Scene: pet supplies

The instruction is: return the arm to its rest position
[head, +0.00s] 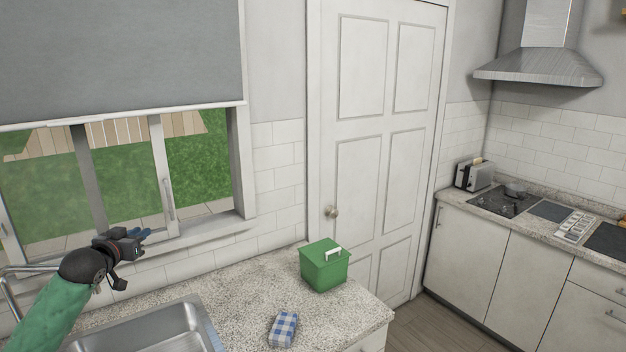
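My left arm comes in from the lower left, and its gripper (138,236) is raised in front of the window, above the sink side of the counter. My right gripper is out of view.
A green lidded box (324,268) with a white handle and a blue-and-white checked cloth item (283,329) stand on the speckled counter (240,291). A steel sink (165,329) and faucet (22,270) are at the left. A white door (372,150) is behind.

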